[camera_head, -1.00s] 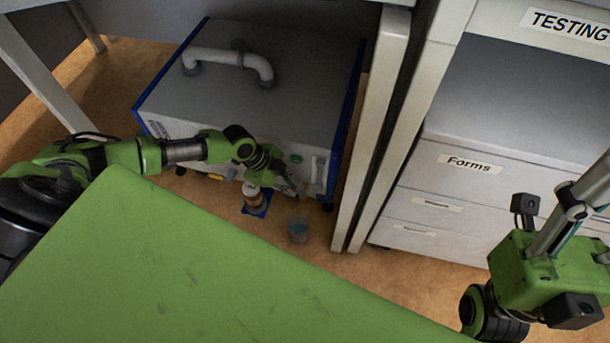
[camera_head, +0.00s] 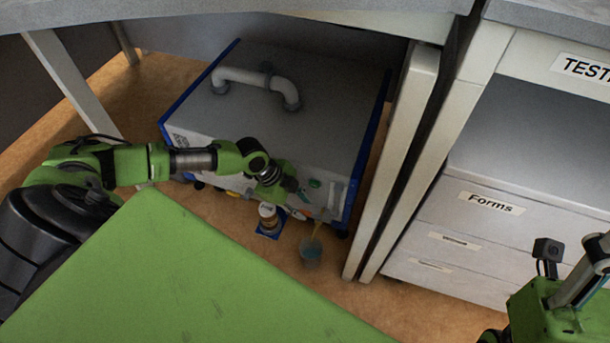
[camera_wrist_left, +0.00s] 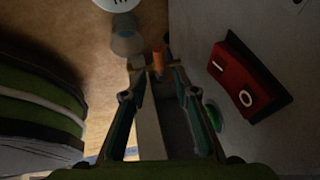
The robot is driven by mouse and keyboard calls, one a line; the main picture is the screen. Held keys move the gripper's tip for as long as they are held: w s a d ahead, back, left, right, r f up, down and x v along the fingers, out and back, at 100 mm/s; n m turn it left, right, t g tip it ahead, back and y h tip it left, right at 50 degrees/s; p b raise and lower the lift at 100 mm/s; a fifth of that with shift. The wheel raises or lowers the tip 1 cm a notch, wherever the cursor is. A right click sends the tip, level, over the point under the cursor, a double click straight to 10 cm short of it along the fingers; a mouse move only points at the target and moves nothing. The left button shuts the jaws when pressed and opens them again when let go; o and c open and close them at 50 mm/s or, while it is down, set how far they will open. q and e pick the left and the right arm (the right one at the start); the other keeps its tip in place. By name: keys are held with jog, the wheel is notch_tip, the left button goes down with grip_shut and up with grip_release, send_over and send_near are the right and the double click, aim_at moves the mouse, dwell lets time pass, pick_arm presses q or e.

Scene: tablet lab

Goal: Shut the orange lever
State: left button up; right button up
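The orange lever (camera_wrist_left: 158,62) shows small in the left wrist view, between the fingertips of my left gripper (camera_wrist_left: 157,72) and slightly beyond them. The fingers are apart, and I cannot tell whether either touches the lever. In the head view my left gripper (camera_head: 304,196) is at the lower front of a grey machine (camera_head: 285,130) with blue edges. It hides part of the front there, and I cannot make out the lever clearly. A thin brownish stream (camera_head: 318,227) runs down toward a clear beaker (camera_head: 311,253) on the floor. My right gripper's fingers are out of frame.
A jar (camera_head: 269,215) stands on a blue mat beside the beaker. The machine front has a green button (camera_wrist_left: 214,115) and a red I/O switch (camera_wrist_left: 241,80). A table leg (camera_head: 395,170) and drawers (camera_head: 475,235) stand right. A green surface (camera_head: 185,285) is in the foreground.

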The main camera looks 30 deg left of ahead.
pick_arm(q)
jog(key=v, duration=0.8)
jog(key=shift+r, duration=0.3)
jog(key=shift+s+a, duration=0.15)
jog(key=shift+s, duration=0.05)
